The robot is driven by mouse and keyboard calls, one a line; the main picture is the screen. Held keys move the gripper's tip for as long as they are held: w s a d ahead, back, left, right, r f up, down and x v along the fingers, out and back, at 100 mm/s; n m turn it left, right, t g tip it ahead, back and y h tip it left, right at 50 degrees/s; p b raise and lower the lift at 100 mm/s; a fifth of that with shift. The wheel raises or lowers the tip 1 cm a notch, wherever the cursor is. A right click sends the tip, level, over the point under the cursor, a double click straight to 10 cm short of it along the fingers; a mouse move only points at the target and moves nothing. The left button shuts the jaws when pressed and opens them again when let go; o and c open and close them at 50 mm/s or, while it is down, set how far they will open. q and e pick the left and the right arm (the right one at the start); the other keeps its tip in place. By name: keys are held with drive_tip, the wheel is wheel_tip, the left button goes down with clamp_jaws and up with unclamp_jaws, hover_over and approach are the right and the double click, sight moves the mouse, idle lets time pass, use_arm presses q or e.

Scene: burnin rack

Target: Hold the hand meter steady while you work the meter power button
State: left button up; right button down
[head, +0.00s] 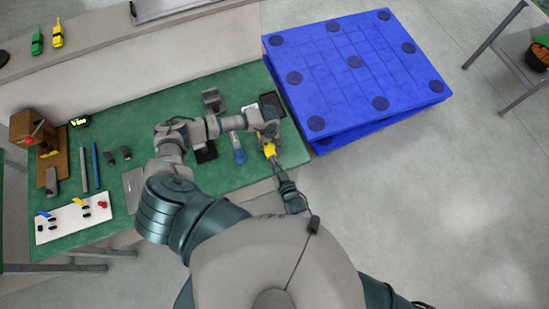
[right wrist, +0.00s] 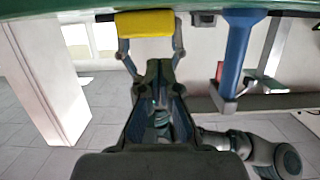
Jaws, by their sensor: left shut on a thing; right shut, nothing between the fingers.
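The hand meter (head: 269,150) is a small yellow device at the right end of the green workbench. My left gripper (head: 267,138) is shut on it, reaching from the far side. My right gripper (head: 276,170) is shut and empty, close to the meter on its near side. In the right wrist view a yellow block that looks like the meter (right wrist: 145,23) shows at the top, with gripper links on either side. I cannot tell whether my right fingertips touch it. The meter power button is too small to make out.
A blue-handled tool (head: 239,152) lies just left of the meter. Dark flat items (head: 272,104) and a grey stand (head: 213,101) are behind. A blue pallet (head: 350,70) stands beyond the bench at right. A white switch panel (head: 74,220) is at far left.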

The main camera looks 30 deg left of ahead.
use_arm(q)
drive_tip(key=shift+a, duration=0.15)
drive_tip(key=o, duration=1.4)
drive_tip(key=shift+f, duration=0.1)
drive_tip(key=shift+c, duration=0.2)
use_arm(e)
drive_tip(key=shift+w+a, duration=0.1)
